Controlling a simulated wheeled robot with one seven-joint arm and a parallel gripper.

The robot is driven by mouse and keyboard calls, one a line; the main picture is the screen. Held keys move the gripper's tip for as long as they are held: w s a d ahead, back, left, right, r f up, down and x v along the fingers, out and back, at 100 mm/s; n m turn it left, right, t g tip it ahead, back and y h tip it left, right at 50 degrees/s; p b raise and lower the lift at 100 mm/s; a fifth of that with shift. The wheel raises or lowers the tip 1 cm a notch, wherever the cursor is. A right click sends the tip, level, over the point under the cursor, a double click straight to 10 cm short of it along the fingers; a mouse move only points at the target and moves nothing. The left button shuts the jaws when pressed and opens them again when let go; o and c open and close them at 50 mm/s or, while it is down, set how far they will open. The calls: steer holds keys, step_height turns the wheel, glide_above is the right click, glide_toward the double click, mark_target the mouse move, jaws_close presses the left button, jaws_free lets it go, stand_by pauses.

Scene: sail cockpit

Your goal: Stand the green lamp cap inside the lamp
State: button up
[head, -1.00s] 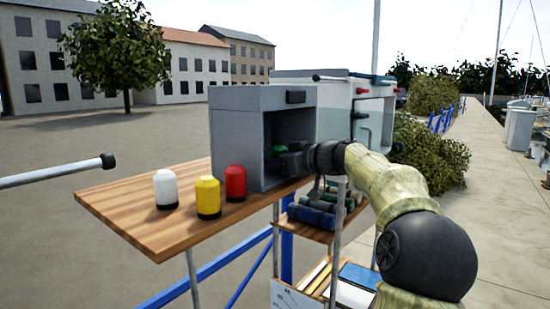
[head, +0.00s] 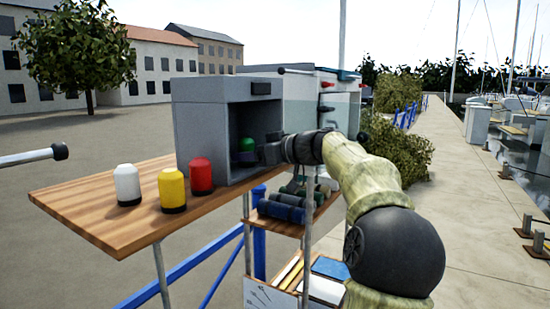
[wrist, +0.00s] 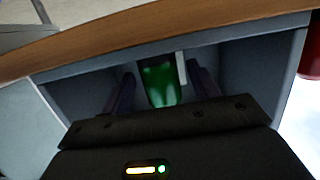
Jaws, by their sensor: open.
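The lamp is a grey box (head: 215,138) with an open front, at the far end of the wooden board. The green lamp cap (head: 247,145) stands inside it, domed end up and apparently upright on the lamp floor. My gripper (head: 262,153) is open at the lamp's mouth, just right of the cap in the head view. In the wrist view the green cap (wrist: 160,82) shows between the two spread fingers (wrist: 165,92), with a visible gap on each side. Whether the fingertips still reach around it is unclear.
White (head: 128,186), yellow (head: 172,189) and red (head: 201,176) caps stand on the wooden board (head: 90,208) left of the lamp. Several dark rolls (head: 283,208) lie on the lower shelf. A blue rail (head: 215,275) runs below.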

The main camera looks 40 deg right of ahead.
steer(key=b+v, duration=0.3)
steer(key=v, duration=0.6)
steer(key=shift+f, duration=0.15)
